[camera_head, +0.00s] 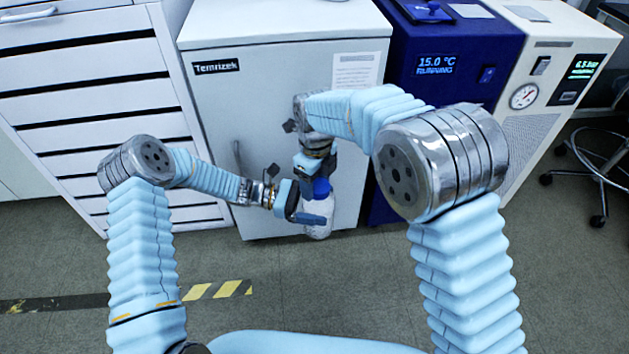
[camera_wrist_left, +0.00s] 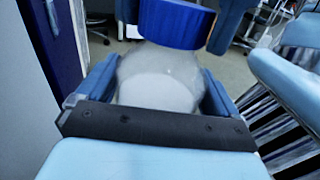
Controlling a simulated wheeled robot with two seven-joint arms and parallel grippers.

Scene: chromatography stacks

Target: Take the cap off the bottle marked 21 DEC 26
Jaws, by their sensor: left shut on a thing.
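A white bottle (camera_head: 318,228) with a blue cap (camera_head: 321,187) is held upright in front of the grey cabinet. My left gripper (camera_head: 308,213) is shut on the bottle's body, below the cap. The left wrist view shows the bottle (camera_wrist_left: 158,82) between my left fingers, with the cap (camera_wrist_left: 178,25) above. My right gripper (camera_head: 318,170) comes down from above, its fingers on either side of the cap. Little or no gap shows between them and the cap, so I cannot tell whether they grip it. No date on the bottle is readable.
The grey Temrizek cabinet (camera_head: 285,90) stands close behind both grippers. A drawer unit (camera_head: 85,100) is at the left. A blue chiller (camera_head: 437,90) and a white unit with a gauge (camera_head: 550,90) are at the right. The floor has a striped tape (camera_head: 215,290).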

